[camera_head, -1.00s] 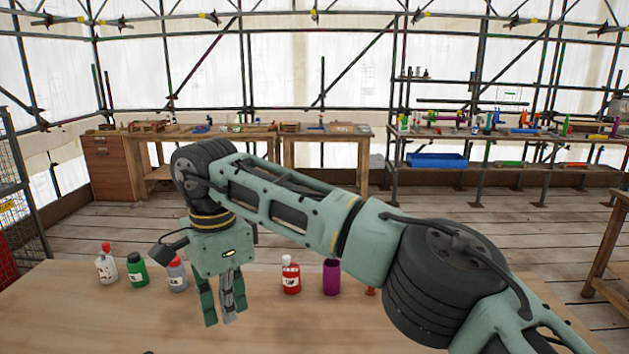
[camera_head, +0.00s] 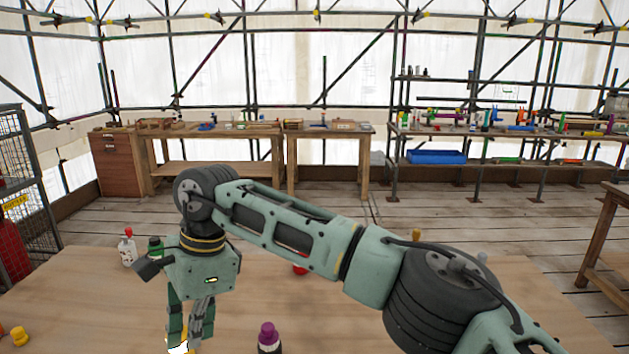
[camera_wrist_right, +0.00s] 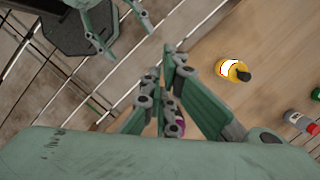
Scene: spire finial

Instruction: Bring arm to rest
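My right arm reaches across the head view from the lower right, with its gripper (camera_head: 187,340) pointing down over the wooden table (camera_head: 85,300). The fingertips are close together, with nothing seen between them. They also show in the right wrist view (camera_wrist_right: 163,62). A yellow bottle (camera_wrist_right: 233,70) with a white label lies beyond them there, apart from the fingers. In the head view a bit of it (camera_head: 178,348) shows below the fingertips. My left gripper (camera_wrist_right: 122,38) shows at the upper left of the wrist view, open and empty; the head view does not show it.
A dark bottle with a purple cap (camera_head: 268,338) stands near the front. My arm partly hides a red bottle (camera_head: 300,266). Workbenches stand behind open floor.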

